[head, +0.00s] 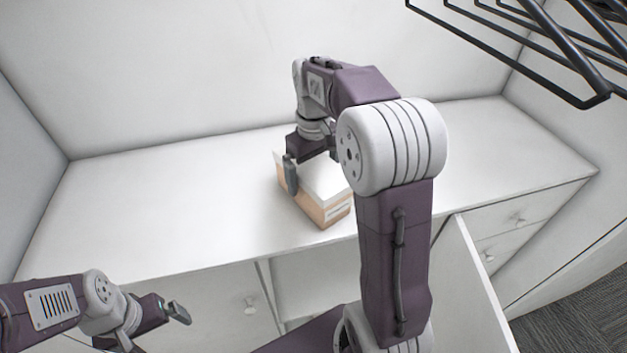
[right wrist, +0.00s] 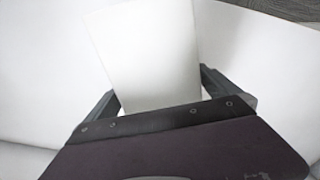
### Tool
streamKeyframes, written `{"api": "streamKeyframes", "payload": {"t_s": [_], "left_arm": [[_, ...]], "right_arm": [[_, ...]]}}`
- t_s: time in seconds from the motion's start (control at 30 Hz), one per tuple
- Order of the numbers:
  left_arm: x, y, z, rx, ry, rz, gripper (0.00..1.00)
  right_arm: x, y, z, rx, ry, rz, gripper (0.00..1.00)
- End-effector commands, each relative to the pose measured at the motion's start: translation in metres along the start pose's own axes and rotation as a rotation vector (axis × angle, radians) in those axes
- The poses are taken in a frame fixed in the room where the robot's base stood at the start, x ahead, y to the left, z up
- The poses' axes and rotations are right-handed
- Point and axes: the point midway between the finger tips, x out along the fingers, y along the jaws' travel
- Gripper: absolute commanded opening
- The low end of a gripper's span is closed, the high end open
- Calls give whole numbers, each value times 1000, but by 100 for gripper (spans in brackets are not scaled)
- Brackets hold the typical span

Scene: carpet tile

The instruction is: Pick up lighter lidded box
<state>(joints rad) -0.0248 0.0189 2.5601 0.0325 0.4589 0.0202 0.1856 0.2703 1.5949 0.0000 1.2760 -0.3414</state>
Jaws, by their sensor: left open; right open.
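A lidded box with a white lid (head: 322,180) and a tan body (head: 318,208) with a small label stands on the white counter. Its lid (right wrist: 145,55) also shows in the right wrist view, reaching between the fingers. My right gripper (head: 312,163) is open over the box, with one finger at its left side and the other toward its far side. I cannot tell whether the fingers touch it. My right arm hides the box's right part. In the right wrist view the right gripper (right wrist: 157,85) has its fingers on either side of the lid. My left gripper (head: 178,312) is open and empty at lower left, away from the box.
The white counter (head: 130,220) is clear around the box. Below it are a cabinet front with knobs, an open door (head: 468,295) and drawers (head: 515,218) at right. A black wire rack (head: 530,45) hangs at upper right. Walls close the back and left.

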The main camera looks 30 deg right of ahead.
Motion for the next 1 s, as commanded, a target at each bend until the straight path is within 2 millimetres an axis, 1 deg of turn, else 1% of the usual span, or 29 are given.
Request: {"api": "streamKeyframes", "payload": {"t_s": [0.07,0.1,0.17,0.2,0.27,0.3,0.33,0.37,0.57,0.67,0.77,0.87,0.9,1.0], "left_arm": [[0,0,0,0,0,0,100],[0,0,0,0,0,0,100],[0,0,0,0,0,0,100],[0,0,0,0,0,0,100],[0,0,0,0,0,0,100],[0,0,0,0,0,0,100],[0,0,0,0,0,0,100],[0,0,0,0,0,0,100],[1,0,0,0,0,0,100],[3,0,0,0,0,0,100],[8,0,1,0,0,0,100],[12,0,1,0,0,0,100],[14,0,2,0,0,0,100],[26,0,3,0,0,0,100]], "right_arm": [[0,0,0,0,0,0,100],[0,0,0,0,0,0,89],[0,0,0,0,0,0,72],[0,0,0,0,0,0,61],[0,0,0,0,0,0,44],[0,0,0,0,0,0,33],[0,0,0,0,-1,0,25],[0,0,0,0,0,0,23],[0,0,0,0,0,0,23],[-5,0,-1,0,2,0,23],[-15,0,-2,0,5,2,23],[-32,1,-2,0,6,2,23],[-41,1,-2,0,7,3,23],[-51,12,21,5,6,3,23]]}}
